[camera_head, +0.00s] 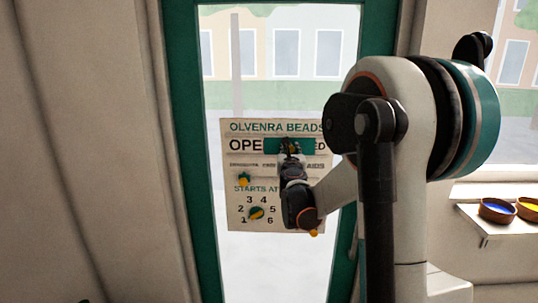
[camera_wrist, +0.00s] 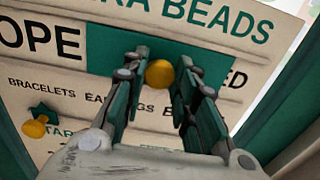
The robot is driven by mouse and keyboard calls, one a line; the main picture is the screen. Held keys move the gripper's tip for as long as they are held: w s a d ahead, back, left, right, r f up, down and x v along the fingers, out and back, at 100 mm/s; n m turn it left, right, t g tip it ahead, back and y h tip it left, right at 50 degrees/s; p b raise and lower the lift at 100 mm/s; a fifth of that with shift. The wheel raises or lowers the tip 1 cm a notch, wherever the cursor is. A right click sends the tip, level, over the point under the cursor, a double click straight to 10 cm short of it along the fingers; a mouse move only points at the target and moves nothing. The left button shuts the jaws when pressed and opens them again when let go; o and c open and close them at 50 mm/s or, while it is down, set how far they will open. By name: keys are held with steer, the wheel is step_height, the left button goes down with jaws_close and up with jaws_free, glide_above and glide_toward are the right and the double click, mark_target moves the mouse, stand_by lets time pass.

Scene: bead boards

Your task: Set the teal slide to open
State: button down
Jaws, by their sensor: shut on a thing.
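The teal slide (camera_head: 305,146) is a flat rectangle in the top row of a cream sign (camera_head: 232,209) on the glass door. In the head view my gripper hides the knob.
The teal door frame (camera_head: 185,150) borders the glass. A shelf with bowls (camera_head: 497,210) stands at right.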

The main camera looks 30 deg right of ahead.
mark_target(305, 146)
steer(key=s+d, duration=0.1)
steer(key=d, duration=0.1)
steer(key=s+d, duration=0.2)
steer(key=shift+d, duration=0.15)
steer(key=c, duration=1.4)
jaws_free()
steer(key=shift+d, duration=0.1)
steer(key=shift+o, duration=0.6)
steer(key=shift+s+d, duration=0.1)
steer(key=v, duration=1.2)
